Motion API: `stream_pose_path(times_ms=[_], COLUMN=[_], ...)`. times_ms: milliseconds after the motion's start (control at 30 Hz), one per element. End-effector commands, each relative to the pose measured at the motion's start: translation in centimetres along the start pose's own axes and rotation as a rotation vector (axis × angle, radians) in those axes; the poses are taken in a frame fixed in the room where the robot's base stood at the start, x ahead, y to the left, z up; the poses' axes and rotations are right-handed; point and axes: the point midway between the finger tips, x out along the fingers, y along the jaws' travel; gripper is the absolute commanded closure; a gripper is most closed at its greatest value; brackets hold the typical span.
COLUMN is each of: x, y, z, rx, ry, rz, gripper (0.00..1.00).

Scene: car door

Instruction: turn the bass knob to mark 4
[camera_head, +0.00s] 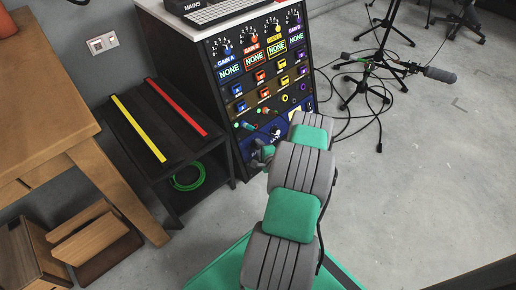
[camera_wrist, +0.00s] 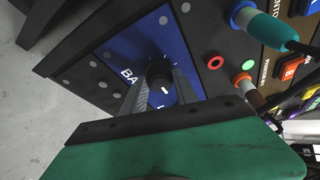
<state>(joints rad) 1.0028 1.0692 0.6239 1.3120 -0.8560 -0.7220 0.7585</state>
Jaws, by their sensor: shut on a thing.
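The bass knob (camera_wrist: 160,84) is a dark round knob with a white pointer line on a blue panel (camera_wrist: 150,47) marked with letters starting "BA". In the wrist view my gripper (camera_wrist: 158,92) has its two fingers on either side of the knob, shut on it. Small white marks ring the knob, but their numbers are too small to read and the fingers hide some. In the head view the blue panel (camera_head: 257,150) is at the bottom of the rack, and my arm hides part of it. My gripper (camera_head: 264,153) shows there only in part.
The rack (camera_head: 225,95) carries more knobs, buttons and "NONE" displays. A black bench (camera_head: 160,125) stands left of the rack. Open floor and cable-strewn stands (camera_head: 375,85) are at right.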

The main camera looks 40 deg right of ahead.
Motion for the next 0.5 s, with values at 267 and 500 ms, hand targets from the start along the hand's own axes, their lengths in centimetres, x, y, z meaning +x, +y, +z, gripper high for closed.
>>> stream_pose_path(times_ms=[267, 500], x=[0.01, 0.00], y=[0.07, 0.06], z=[0.15, 0.09], rx=[0.004, 0.003], ry=[-0.003, -0.002], rz=[0.002, 0.002], gripper=[1.00, 0.53])
